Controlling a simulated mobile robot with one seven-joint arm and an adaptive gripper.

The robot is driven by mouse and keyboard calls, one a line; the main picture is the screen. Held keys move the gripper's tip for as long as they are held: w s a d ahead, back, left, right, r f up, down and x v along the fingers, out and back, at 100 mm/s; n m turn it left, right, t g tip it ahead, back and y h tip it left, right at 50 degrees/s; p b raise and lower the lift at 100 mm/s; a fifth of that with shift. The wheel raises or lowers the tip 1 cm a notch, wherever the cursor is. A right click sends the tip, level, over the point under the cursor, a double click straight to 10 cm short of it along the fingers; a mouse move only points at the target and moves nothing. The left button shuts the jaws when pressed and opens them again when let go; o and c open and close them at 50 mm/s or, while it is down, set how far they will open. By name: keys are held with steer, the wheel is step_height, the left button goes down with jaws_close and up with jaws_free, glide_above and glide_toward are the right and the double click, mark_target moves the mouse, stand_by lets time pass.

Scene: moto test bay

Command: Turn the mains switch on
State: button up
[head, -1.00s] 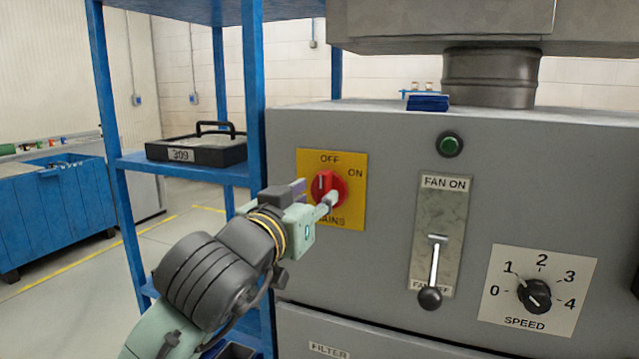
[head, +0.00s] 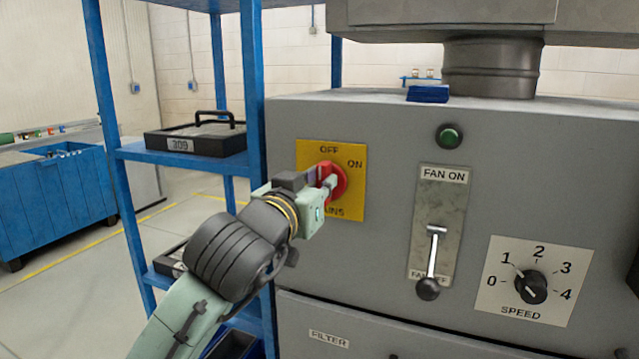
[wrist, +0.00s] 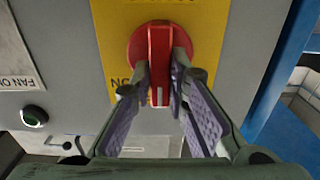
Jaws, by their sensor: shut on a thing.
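The red mains switch (head: 341,186) sits on a yellow plate (head: 352,212) on the grey machine's front. The plate reads OFF at the top and ON to the right; the lower label is partly hidden by my gripper. In the wrist view, which is upside down, the red switch (wrist: 159,45) stands upright with its white mark at the OFF end. My gripper (head: 325,182) is at the switch. In the wrist view my gripper's fingers (wrist: 162,72) lie on either side of the switch's raised handle and are shut on it.
Right of the switch are a green button (head: 449,136), a fan lever (head: 428,289) down at its lower end, and a speed dial (head: 531,288). A blue shelf (head: 254,85) holding a black tray (head: 196,140) stands close on the left.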

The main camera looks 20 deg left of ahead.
jaws_close()
steer(key=shift+d+f+m+b, duration=0.2)
steer(key=shift+m+b, duration=1.4)
steer(key=shift+m, duration=1.35)
steer(key=shift+d+f+m+b, duration=0.15)
steer(key=shift+m+b, duration=1.4)
steer(key=shift+m, duration=1.45)
steer(key=shift+d+f+m+b, duration=0.2)
steer(key=shift+m+b, duration=1.4)
steer(key=shift+m, duration=1.35)
steer(key=o, duration=0.7)
jaws_free()
